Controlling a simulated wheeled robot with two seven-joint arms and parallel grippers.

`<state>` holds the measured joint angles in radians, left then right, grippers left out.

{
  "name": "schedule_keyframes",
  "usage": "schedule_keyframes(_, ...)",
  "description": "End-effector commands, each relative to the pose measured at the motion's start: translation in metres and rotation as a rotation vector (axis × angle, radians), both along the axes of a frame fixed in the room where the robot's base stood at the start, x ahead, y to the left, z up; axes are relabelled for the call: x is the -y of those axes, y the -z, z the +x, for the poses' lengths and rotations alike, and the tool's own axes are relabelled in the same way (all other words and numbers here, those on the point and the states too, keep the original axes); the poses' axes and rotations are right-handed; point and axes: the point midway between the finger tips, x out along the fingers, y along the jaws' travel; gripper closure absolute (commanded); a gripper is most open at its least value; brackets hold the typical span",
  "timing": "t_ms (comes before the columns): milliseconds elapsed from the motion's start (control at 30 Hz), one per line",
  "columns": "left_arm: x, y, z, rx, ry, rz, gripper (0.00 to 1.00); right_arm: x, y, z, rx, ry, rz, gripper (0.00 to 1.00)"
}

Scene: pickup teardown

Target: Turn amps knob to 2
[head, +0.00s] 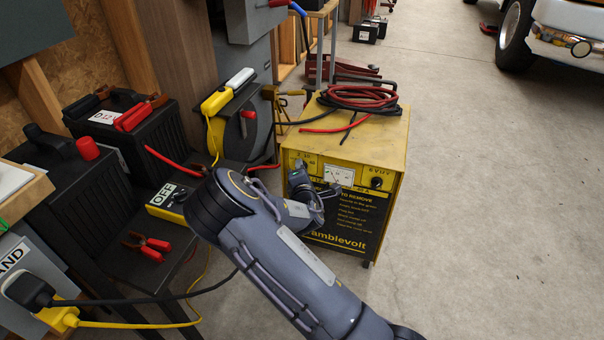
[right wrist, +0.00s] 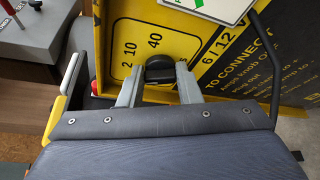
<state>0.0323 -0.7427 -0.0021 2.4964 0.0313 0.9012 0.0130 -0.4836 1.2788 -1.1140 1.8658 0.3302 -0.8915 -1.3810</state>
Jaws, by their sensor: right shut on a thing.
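The yellow-and-black charger box (head: 385,125) stands on the floor, its front panel towards me. The amps knob (right wrist: 159,68) is a dark knob on that panel, with 2, 10 and 40 printed around it in the right wrist view. My right gripper (right wrist: 158,82) is shut on the knob, one finger on each side. In the head view my right gripper (head: 303,186) reaches the left part of the panel and mostly hides the knob. The knob's pointer direction cannot be told. My left gripper is not in view.
A white meter (head: 339,176) and a second black knob (head: 376,183) sit to the right on the panel. Red and black cables (head: 357,97) lie coiled on top.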

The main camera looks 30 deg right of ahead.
Motion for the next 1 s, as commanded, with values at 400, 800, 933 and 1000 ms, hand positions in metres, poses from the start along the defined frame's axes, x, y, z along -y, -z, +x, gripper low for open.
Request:
schedule_keyframes(400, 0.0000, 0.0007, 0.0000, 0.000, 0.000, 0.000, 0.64, -0.0001, 0.0007, -0.0004, 0.005, 0.001, 0.007, 0.92)
schedule_keyframes(800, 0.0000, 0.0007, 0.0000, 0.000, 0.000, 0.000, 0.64, 0.0000, 0.0004, -0.0002, 0.005, 0.000, 0.006, 0.47)
schedule_keyframes(933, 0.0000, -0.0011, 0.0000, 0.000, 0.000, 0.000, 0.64, -0.0018, -0.0006, -0.0033, 0.005, 0.001, 0.007, 0.47)
schedule_keyframes(1000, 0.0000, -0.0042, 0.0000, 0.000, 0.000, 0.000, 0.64, -0.0055, -0.0023, -0.0093, 0.004, 0.000, 0.006, 0.47)
